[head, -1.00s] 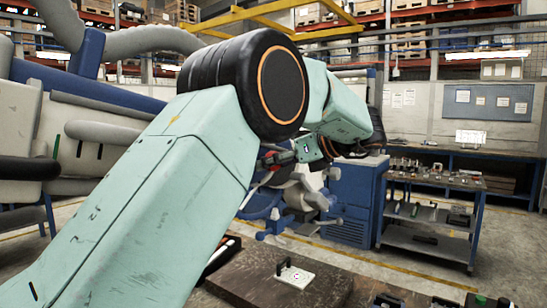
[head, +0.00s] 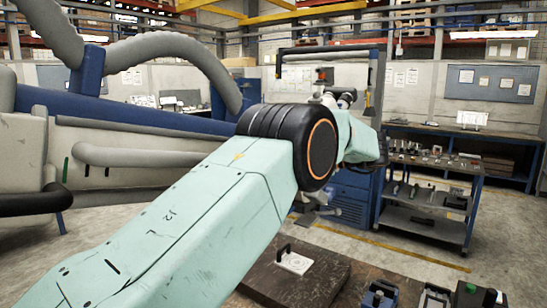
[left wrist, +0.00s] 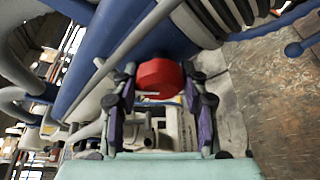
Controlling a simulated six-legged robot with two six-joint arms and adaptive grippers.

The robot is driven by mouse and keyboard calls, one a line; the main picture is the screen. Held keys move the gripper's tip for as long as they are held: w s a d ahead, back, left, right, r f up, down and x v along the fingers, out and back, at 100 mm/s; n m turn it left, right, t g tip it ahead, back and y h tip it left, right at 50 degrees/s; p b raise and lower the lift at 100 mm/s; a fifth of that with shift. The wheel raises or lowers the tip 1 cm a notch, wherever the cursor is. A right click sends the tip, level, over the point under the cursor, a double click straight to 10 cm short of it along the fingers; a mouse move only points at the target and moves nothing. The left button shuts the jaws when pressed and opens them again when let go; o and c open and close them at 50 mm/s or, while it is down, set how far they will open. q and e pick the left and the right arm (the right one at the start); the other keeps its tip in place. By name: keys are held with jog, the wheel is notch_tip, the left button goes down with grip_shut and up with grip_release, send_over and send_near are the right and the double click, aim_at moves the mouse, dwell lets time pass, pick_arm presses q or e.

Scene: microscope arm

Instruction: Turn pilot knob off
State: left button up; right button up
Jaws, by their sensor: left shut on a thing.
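A red knob (left wrist: 160,77) with a faceted round shape shows in the left wrist view, beside a thick blue pipe (left wrist: 130,40). My left gripper (left wrist: 160,72) has one finger on each side of the knob and is shut on it. In the head view my left arm crosses the middle, and its gripper and the knob are hidden behind it. My right gripper is in neither view.
A blue workbench (head: 410,210) with small parts stands right of my left arm. A dark table (head: 335,280) with a white plate (head: 294,262) is below. Large blue and grey pipes (head: 150,50) fill the left. Floor is clear between the benches.

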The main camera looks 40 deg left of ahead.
pick_arm(q)
jog(key=shift+r+m+g+y, duration=0.25)
jog(key=shift+m+g+y, duration=0.2)
jog(key=shift+m, duration=0.85)
jog(key=o, duration=1.1)
jog(key=shift+w+d+f, duration=0.15)
jog(key=shift+o, duration=0.2)
